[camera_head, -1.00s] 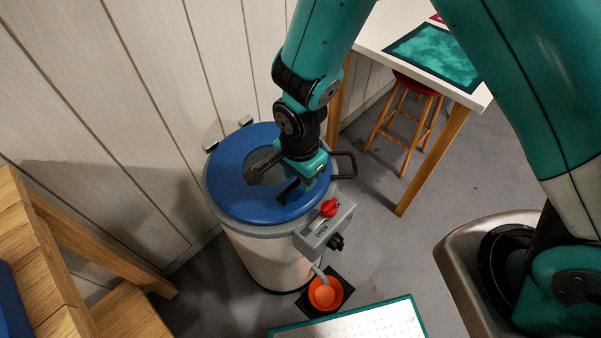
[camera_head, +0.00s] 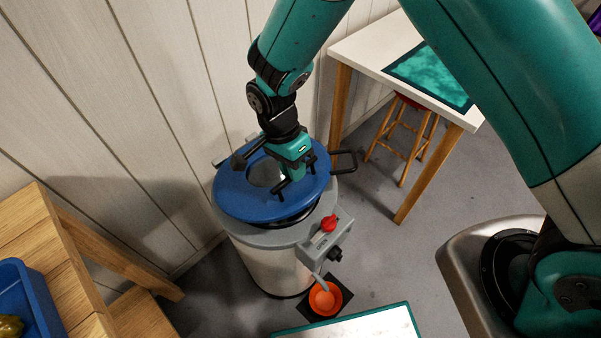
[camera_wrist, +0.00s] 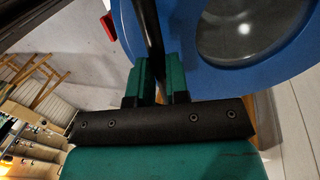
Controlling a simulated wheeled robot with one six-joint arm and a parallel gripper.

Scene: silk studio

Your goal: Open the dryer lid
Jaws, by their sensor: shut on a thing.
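The dryer (camera_head: 262,262) is a pale drum with a grey top, standing on the floor by the wall. Its round blue lid (camera_head: 240,200), with a clear window, is tilted: its near right edge stands above the grey rim, with a dark gap below. The hinge side is at the back left, partly hidden. My gripper (camera_head: 297,172) is over the lid's right part. In the wrist view its teal fingers (camera_wrist: 160,84) are shut on a black bar, the lid handle (camera_wrist: 149,35). My gripper partly hides the lid in the head view.
A grey control box with a red knob (camera_head: 329,223) is on the dryer's front. A white table (camera_head: 362,50) and wooden stool (camera_head: 405,135) are at right, wooden shelving (camera_head: 60,262) at left. Bare floor (camera_head: 390,255) lies between.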

